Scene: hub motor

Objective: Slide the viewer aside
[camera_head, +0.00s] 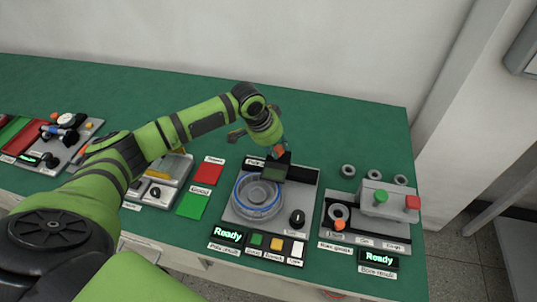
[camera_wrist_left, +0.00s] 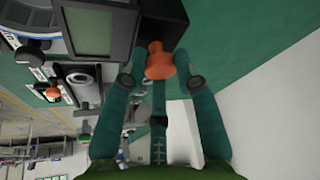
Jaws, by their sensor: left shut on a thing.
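The viewer is a small dark box with a grey-green screen (camera_head: 274,173). It sits over the back right part of the round grey hub with a blue ring (camera_head: 240,200) on the grey plate. My left gripper (camera_head: 279,150) comes down on the viewer from behind. In the left wrist view the viewer (camera_wrist_left: 92,30) fills the top, with an orange knob (camera_wrist_left: 158,62) on its side. The fingers of my left gripper (camera_wrist_left: 160,72) are shut on this knob. The hub (camera_wrist_left: 22,18) shows partly at the top left there. My right gripper is not in view.
A black dial (camera_head: 297,219) and a button panel (camera_head: 268,245) are in front of the hub. To the right is a grey bore station (camera_head: 385,202) with several rings behind it. Red (camera_head: 208,173) and green (camera_head: 193,205) mats lie to the left.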

